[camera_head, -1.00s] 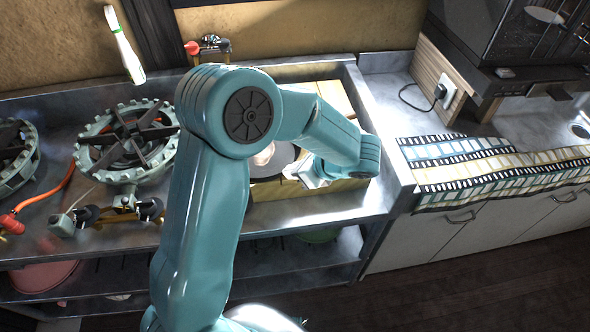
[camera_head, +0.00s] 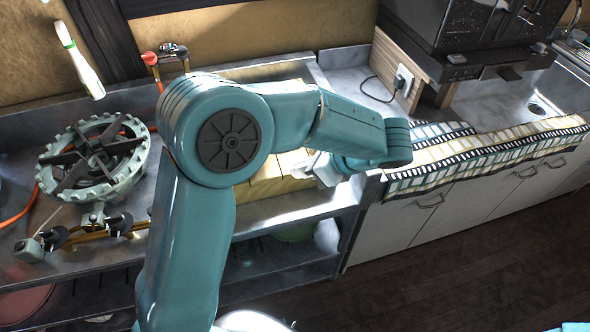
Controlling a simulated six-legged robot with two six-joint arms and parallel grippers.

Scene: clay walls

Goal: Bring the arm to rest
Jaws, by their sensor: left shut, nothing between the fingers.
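My left arm, teal with a dark round joint cap, rises from the bottom and bends right at the elbow across the middle of the view. Its forearm runs right to a wrist in front of the counter. My left gripper (camera_head: 312,166) is a small pale shape just left of the wrist, above a wooden board (camera_head: 275,181) on the metal counter. It is shut and holds nothing; its fingertips are partly hidden by the arm. My right gripper is not in view.
A gas burner (camera_head: 94,158) stands on the metal counter (camera_head: 300,208) at left. A patterned cloth (camera_head: 480,152) hangs over the cabinet edge at right. A dark machine (camera_head: 470,30) stands at the back right. Dark floor (camera_head: 470,270) is open at the lower right.

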